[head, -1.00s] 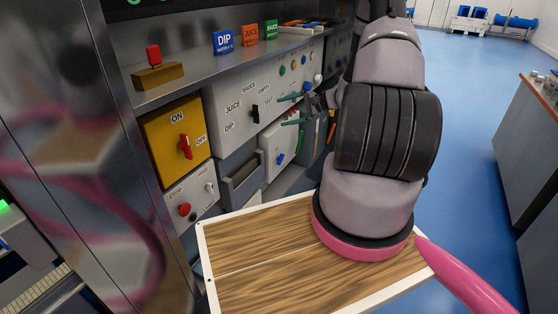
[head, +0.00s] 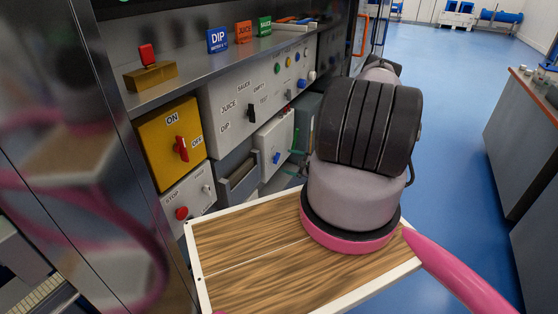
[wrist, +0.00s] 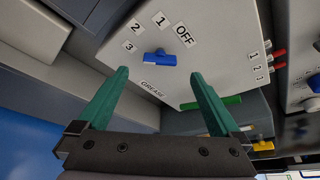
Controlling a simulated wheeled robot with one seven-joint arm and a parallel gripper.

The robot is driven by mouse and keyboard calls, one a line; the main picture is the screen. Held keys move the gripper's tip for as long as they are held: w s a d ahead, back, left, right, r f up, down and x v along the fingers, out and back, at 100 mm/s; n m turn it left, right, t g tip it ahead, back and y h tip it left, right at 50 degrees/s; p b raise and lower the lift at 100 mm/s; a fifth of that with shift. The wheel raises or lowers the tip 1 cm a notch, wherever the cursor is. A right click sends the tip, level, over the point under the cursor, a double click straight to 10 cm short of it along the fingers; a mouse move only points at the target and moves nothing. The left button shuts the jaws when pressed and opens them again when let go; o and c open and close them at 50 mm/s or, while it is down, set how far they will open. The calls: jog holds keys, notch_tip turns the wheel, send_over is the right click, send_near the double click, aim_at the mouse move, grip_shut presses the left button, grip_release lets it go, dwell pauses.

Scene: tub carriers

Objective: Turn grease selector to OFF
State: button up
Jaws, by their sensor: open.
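The grease selector is a blue bar knob (wrist: 160,58) on a pale panel (wrist: 215,55) in the wrist view. Its labels read OFF, 1, 2, 3 and GREASE. The bar lies roughly across the picture, one end toward the 3 side; which end is its pointer I cannot tell. In the head view the blue knob (head: 276,158) shows on the lower white panel. My gripper (wrist: 159,73) is open, its two green fingers apart on either side of the knob's line, and nothing is between them. In the head view my arm hides most of the gripper.
A yellow panel with a red ON/OFF switch (head: 181,149), a STOP panel (head: 188,198) and a black DIP/JUICE/SAUCE selector (head: 251,111) are nearby. A green bar (wrist: 212,102) and a yellow part (wrist: 263,146) sit close to the right finger. Blue floor is open at right.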

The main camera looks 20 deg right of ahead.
aim_at(276, 158)
jog(key=x, duration=0.6)
jog(key=shift+w, duration=0.25)
jog(key=shift+f, duration=0.1)
jog(key=c, duration=1.4)
